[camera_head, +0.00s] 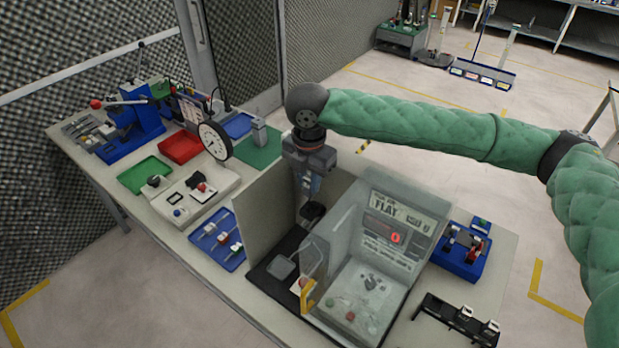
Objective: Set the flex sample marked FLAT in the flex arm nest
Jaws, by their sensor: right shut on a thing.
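My right gripper (311,192) points down from the green-sleeved arm that comes in from the right. It is over the back left of an instrument with clear walls. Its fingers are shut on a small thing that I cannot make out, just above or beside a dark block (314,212). The instrument's panel (398,228) reads FLAT and shows a red 0. A dark base (268,272) with a grey plate lies in front, beside a clear flap with a yellow handle (307,296). I cannot tell which part is the flex arm nest. My left gripper is out of view.
A grey upright panel (262,215) stands left of the gripper. A blue tray (227,262) with several small pieces lies left of the instrument. A dial gauge (214,141), red and green trays and a blue press crowd the back left. A blue fixture (462,250) stands right.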

